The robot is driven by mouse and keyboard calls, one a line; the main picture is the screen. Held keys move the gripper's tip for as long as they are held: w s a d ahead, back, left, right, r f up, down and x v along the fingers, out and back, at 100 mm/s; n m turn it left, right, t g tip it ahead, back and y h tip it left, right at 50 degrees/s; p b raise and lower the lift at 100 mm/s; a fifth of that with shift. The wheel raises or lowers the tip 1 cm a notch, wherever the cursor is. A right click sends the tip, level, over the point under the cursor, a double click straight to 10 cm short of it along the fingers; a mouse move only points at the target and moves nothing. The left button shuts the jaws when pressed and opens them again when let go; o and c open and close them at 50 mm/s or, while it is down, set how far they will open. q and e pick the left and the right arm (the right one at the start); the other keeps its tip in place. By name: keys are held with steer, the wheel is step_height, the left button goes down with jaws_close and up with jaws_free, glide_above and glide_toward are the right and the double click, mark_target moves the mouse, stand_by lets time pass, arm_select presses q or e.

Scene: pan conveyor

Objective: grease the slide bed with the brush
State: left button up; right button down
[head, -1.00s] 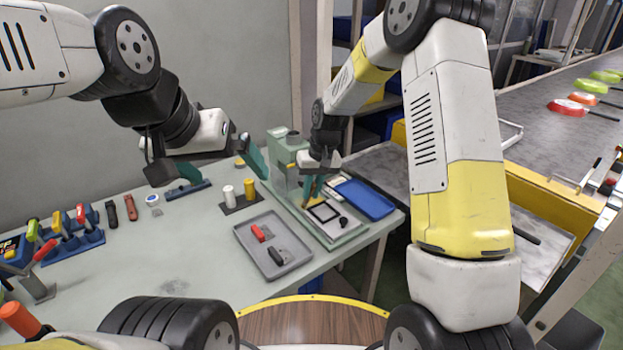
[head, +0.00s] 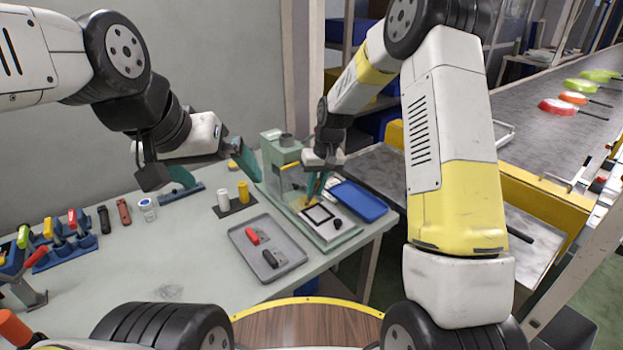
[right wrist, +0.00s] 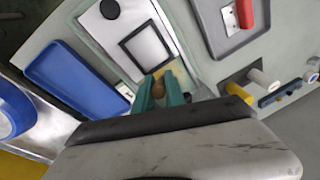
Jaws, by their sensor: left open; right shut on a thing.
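The slide bed (head: 322,226) is a bright metal plate with a black square frame and a round black knob, on a green machine. It also shows in the right wrist view (right wrist: 118,28). My right gripper (head: 316,186) is over the bed's back end, by the machine's upright. It is shut on the brush (right wrist: 159,88), whose brown handle shows between the green fingers; its head is mostly hidden. I cannot tell whether the bristles touch the bed. My left gripper (head: 215,170) is open and empty above the table, left of the machine.
A blue tray (head: 362,200) lies right of the bed. A grey tray (head: 285,238) with a red and a dark item is in front. White and yellow cylinders (head: 243,191) stand behind it. Tools and a rack (head: 75,250) are at left. A conveyor with pans (head: 560,106) runs at right.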

steer(key=shift+w+d, duration=0.5)
steer(key=shift+d, duration=0.2)
steer(key=shift+w+d, duration=0.45)
steer(key=shift+d, duration=0.2)
steer(key=shift+s+a, duration=0.7)
steer(key=shift+a, duration=0.25)
steer(key=shift+s+a, duration=0.65)
steer(key=shift+a, duration=0.25)
steer(key=shift+s+a, duration=0.7)
steer(key=shift+a, duration=0.25)
steer(key=shift+w+d, duration=0.7)
steer(key=shift+d, duration=0.2)
steer(key=shift+w+d, duration=0.65)
steer(key=shift+d, duration=0.3)
steer(key=shift+w+d, duration=0.7)
steer(key=shift+d, duration=0.2)
steer(key=shift+s+a, duration=0.3)
steer(key=shift+a, duration=0.85)
steer(key=shift+s+a, duration=0.35)
steer(key=shift+a, duration=0.85)
steer(key=shift+s+a, duration=0.3)
steer(key=shift+a, duration=0.85)
steer(key=shift+w+d, duration=0.55)
steer(key=shift+d, duration=0.2)
steer(key=shift+d, duration=0.1)
